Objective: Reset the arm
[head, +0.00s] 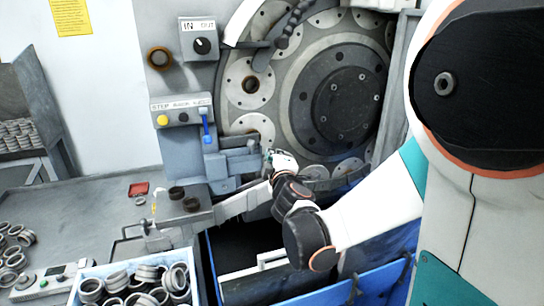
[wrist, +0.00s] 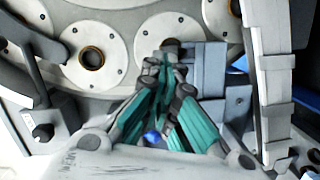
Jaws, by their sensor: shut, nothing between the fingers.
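My gripper (wrist: 163,62) is shut with nothing between its teal-sided fingers in the wrist view. In the head view my arm reaches from the right toward the grinder, and my gripper (head: 276,158) is small there, in front of the lower left part of the grinder's wheel face (head: 310,150). In the wrist view the fingertips overlap a blue-grey block (wrist: 205,65) of the machine. I cannot tell whether they touch it.
A blue bin of metal rings (head: 75,290) stands at the front left, with loose rings (head: 14,250) beside it. A control panel with a yellow button (head: 163,120) and a blue lever (head: 206,125) is left of the wheel. A blue-edged trough (head: 335,290) lies under my arm.

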